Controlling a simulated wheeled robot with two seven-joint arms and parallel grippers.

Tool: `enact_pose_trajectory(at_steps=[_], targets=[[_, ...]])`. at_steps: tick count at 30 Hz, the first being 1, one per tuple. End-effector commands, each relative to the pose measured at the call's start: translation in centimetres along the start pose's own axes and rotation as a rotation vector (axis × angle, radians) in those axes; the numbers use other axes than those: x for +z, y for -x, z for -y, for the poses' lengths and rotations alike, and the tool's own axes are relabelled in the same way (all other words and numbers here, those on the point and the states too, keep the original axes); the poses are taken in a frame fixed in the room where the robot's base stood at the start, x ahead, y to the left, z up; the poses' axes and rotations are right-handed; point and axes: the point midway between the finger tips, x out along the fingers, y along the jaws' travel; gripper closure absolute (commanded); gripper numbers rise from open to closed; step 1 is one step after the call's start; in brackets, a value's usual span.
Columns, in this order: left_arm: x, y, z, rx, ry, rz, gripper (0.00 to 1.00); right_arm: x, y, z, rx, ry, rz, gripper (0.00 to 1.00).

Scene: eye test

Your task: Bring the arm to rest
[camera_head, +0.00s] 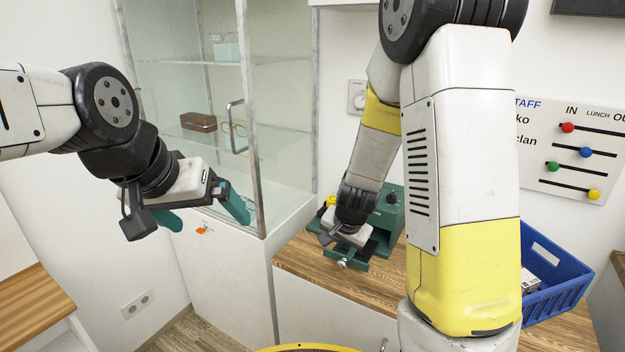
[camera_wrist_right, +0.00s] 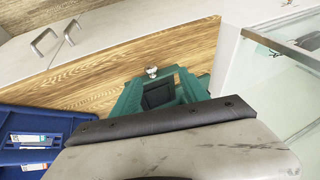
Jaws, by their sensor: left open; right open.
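My left gripper (camera_head: 206,216) hangs in the air at the left of the head view, in front of the glass cabinet. Its teal fingers are spread and nothing is between them. My right arm reaches down past the middle of the head view. My right gripper (camera_head: 345,245) is low at a green device (camera_head: 391,212) on the wooden counter. Its fingers are hard to tell from the device, so I cannot tell whether they touch. The device, with a silver knob, also shows in the right wrist view (camera_wrist_right: 135,98).
A glass cabinet (camera_head: 283,85) with a brown case (camera_head: 198,122) and glasses stands behind my left gripper. A blue crate (camera_head: 562,296) with small boxes sits on the wooden counter (camera_head: 300,262) at right. A staff board (camera_head: 575,150) hangs on the wall.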

Motion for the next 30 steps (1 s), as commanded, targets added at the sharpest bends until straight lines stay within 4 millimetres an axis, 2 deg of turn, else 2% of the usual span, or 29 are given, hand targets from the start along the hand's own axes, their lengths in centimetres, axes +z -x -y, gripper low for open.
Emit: enact_pose_trajectory(at_steps=[3, 8, 12, 18, 21, 24, 30], targets=[[0.0, 0.0, 0.0, 0.000, 0.000, 0.000, 0.00, -0.1, 5.0, 1.6, -0.103, 0.050, 0.042, 0.48], [0.0, 0.0, 0.0, 0.000, 0.000, 0.000, 0.00, 0.5, 12.1, 2.2, -0.207, 0.172, 0.073, 0.48], [0.0, 0.0, 0.0, 0.000, 0.000, 0.000, 0.00, 1.3, 18.1, 1.2, -0.257, 0.299, 0.058, 0.48], [0.0, 0.0, 0.0, 0.000, 0.000, 0.000, 0.00, 3.0, 25.1, -1.9, -0.243, 0.480, -0.004, 0.48], [0.0, 0.0, 0.0, 0.000, 0.000, 0.000, 0.00, 3.9, 27.3, -3.6, -0.211, 0.544, -0.033, 0.48], [0.0, 0.0, 0.0, 0.000, 0.000, 0.000, 0.00, 4.6, 28.7, -4.8, -0.182, 0.585, -0.053, 0.48], [0.0, 0.0, 0.0, 0.000, 0.000, 0.000, 0.00, 5.0, 29.4, -5.7, -0.158, 0.614, -0.063, 0.48]])
